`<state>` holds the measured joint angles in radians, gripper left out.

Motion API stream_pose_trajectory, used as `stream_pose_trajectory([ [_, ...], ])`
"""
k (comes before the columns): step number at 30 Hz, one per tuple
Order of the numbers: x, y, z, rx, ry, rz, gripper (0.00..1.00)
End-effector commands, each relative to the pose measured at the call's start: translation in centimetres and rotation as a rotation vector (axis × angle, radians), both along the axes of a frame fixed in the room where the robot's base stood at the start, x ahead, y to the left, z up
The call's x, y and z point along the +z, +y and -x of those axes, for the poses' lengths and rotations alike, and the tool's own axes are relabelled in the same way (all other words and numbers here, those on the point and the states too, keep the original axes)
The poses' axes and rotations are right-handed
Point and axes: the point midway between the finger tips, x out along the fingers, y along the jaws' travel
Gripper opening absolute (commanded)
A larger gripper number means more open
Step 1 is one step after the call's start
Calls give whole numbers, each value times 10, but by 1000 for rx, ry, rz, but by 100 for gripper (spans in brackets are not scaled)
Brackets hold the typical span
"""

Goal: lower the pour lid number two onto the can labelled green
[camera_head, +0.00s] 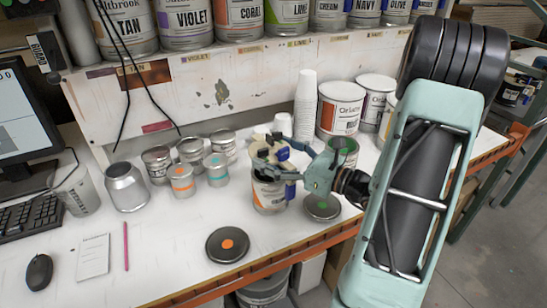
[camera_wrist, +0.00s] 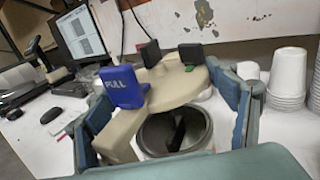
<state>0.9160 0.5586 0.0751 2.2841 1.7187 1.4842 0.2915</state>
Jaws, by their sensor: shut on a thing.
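My gripper (camera_head: 277,172) is shut on the beige pour lid (camera_wrist: 175,85), with a blue PULL tab, black knobs and a small green mark. In the head view the pour lid (camera_head: 266,152) is over a can with an orange-brown label (camera_head: 268,198); whether they touch is unclear. In the wrist view an open can (camera_wrist: 176,132) with a grey inside shows below the lid; its label is hidden. A can with green (camera_head: 347,147) stands behind my gripper to the right, partly hidden. I cannot read a number on the lid.
Flat round lids with an orange dot (camera_head: 227,245) and a green dot (camera_head: 322,207) lie near the bench front. Several small tins (camera_head: 182,180) stand left. A cup stack (camera_head: 305,105) and a large can (camera_head: 339,106) stand behind.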

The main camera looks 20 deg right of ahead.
Motion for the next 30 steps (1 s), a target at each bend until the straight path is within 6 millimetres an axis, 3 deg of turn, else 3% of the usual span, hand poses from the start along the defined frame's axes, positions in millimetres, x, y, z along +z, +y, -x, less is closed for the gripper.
stream_pose_trajectory([
  [21, 54, 0, 0, 1, -1, 0, 53],
  [30, 63, 0, 0, 1, -1, 0, 53],
])
